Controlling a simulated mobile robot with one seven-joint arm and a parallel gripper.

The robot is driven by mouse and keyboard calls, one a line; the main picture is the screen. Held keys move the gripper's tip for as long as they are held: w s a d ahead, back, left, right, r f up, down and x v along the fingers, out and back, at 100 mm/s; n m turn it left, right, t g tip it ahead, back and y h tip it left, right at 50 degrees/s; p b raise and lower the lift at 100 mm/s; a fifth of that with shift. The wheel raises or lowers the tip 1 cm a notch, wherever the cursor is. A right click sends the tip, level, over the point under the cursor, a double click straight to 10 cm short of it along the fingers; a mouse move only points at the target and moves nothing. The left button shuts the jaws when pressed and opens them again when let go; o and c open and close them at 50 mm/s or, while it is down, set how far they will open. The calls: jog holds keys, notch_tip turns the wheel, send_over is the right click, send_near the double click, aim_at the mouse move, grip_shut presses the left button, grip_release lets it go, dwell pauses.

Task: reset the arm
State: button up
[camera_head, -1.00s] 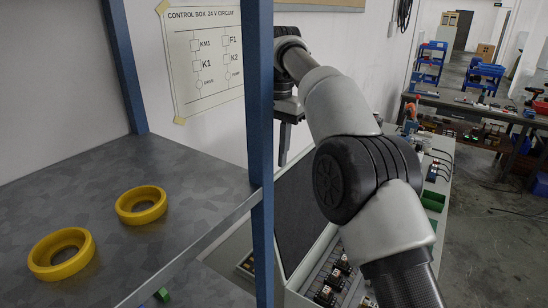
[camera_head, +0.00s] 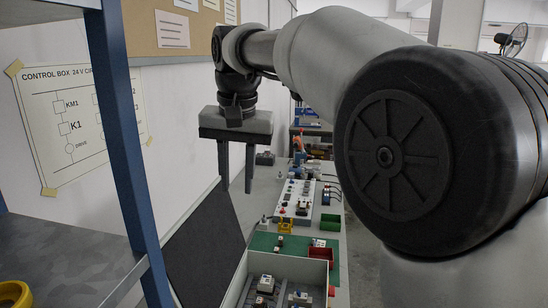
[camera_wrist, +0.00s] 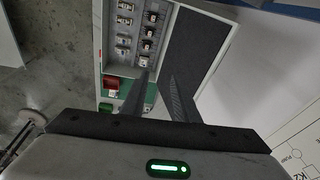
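My gripper (camera_head: 236,168) hangs from my arm above the workbench in the head view, its two dark fingers pointing down and spread apart. Nothing is between them. In the wrist view my gripper (camera_wrist: 160,95) also shows its two fingers apart and empty, with the bench behind them. My arm's large grey links and black joint cover fill the right half of the head view.
A shelf with a blue post (camera_head: 128,140) stands at the left, with a yellow ring (camera_head: 14,293) on it. A grey tray of small components (camera_head: 250,292), a red bin (camera_head: 321,254) and a green bin (camera_head: 330,223) are on the bench. A wall diagram (camera_head: 62,125) hangs behind.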

jog(key=s+d+f+t, duration=0.1)
jog(key=s+d+f, duration=0.1)
jog(key=s+d, duration=0.65)
jog(key=s+d+f+t, duration=0.2)
jog(key=s+d, duration=0.5)
jog(key=d, duration=0.2)
jog(key=s+d+f+n, duration=0.1)
jog(key=s+d+f, duration=0.3)
jog(key=s+f, duration=0.3)
jog(key=shift+s+h, duration=0.2)
jog(key=shift+h, duration=0.2)
